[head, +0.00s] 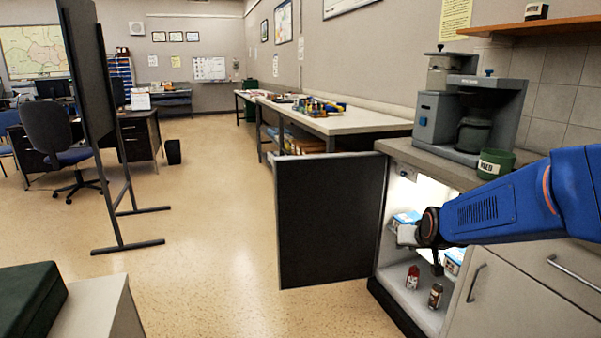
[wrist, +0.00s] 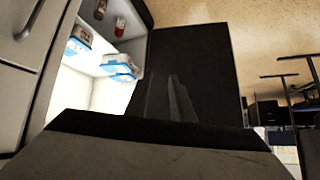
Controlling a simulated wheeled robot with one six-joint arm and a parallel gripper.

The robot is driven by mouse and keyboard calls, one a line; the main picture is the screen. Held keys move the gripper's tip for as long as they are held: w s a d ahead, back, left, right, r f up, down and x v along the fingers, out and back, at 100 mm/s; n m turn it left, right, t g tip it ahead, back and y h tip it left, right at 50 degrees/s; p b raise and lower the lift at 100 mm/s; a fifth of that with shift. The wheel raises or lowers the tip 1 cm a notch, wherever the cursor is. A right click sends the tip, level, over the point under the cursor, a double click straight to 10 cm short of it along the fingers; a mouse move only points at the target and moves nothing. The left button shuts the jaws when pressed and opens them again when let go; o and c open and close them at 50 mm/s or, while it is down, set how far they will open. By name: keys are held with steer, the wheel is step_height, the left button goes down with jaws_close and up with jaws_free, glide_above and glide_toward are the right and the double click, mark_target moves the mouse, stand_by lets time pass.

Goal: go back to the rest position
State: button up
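My gripper (head: 408,235) is at the end of my blue arm, in front of the open, lit cabinet (head: 400,290) under the counter. Its pale finger part shows against the opening. I see nothing held in it, but its fingers are too small and partly hidden to tell how far apart they are. In the wrist view, dim grey finger shapes (wrist: 172,100) show against the dark open door (wrist: 215,65).
The dark door (head: 330,220) stands open to the left. Blue-and-white packs (head: 407,217), a red container (head: 413,277) and a brown jar (head: 436,296) are inside the cabinet. A coffee machine (head: 470,115) and green tub (head: 495,163) stand above.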

steer(key=s+a+r+g, duration=0.1)
steer(key=s+g, duration=0.1)
steer(key=s, duration=1.5)
steer(key=s+a+r+n+g, duration=0.1)
steer(key=s+a+g, duration=0.1)
steer(key=s, duration=1.6)
steer(key=shift+s+r+n, duration=0.25)
steer(key=shift+s+n, duration=0.05)
steer(key=shift+s, duration=0.05)
steer(key=shift+o, duration=1.2)
steer(key=shift+w+d, duration=0.1)
steer(key=shift+w, duration=0.1)
